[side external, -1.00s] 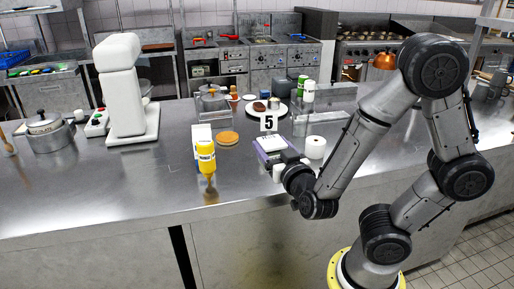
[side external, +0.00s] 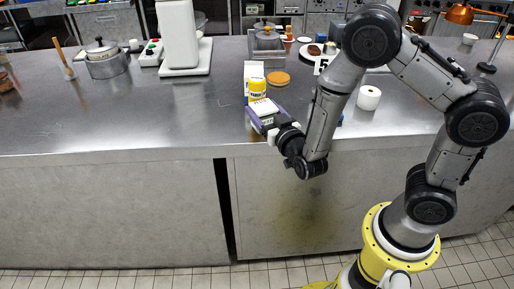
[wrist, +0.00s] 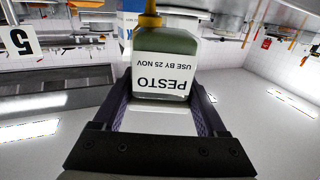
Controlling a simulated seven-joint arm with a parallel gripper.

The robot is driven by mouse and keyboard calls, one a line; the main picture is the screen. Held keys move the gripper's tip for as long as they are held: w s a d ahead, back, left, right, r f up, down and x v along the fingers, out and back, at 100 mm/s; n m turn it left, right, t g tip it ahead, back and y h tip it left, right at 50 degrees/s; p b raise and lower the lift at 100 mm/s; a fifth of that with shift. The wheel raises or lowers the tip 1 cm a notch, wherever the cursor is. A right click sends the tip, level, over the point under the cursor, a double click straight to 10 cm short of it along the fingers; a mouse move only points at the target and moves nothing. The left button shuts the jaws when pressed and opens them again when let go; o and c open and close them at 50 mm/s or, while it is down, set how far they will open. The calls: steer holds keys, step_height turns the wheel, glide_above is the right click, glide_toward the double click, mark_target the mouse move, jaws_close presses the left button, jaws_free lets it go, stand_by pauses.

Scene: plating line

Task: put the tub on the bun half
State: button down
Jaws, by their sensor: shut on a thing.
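The tub (wrist: 163,75) is a greenish container with a white label reading PESTO, upside down in the wrist view. My gripper (wrist: 163,112) is shut on it, with a finger on each side. In the side view, my gripper (side external: 264,118) holds the tub's white face (side external: 263,106) near the counter's front edge; I cannot tell its exact height. The bun half (side external: 279,78) is a flat orange-brown disc on the counter, behind and slightly right of my gripper, apart from the tub. It is not clear in the wrist view.
A yellow bottle (side external: 257,86) stands just behind my gripper, with a white carton (side external: 252,69) behind it. A number 5 sign (side external: 322,65) and a white roll (side external: 368,97) are to the right.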

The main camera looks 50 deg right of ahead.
steer(key=shift+w+a+r+n+t+y, duration=0.15)
steer(key=shift+w+a+n+t+y, duration=0.35)
steer(key=shift+w+a+y, duration=0.55)
step_height(320, 180, up, 19)
steer(key=w+d+h, duration=0.2)
steer(key=d, duration=2.2)
glide_above(278, 75)
step_height(278, 75, down, 16)
steer(key=shift+d+f+m+g+y, duration=0.1)
steer(key=shift+f+m+g+y, duration=0.1)
steer(key=shift+f, duration=0.5)
steer(key=shift+d+f+m+g+y, duration=0.1)
steer(key=shift+f+m+g, duration=0.1)
steer(key=shift+f, duration=0.45)
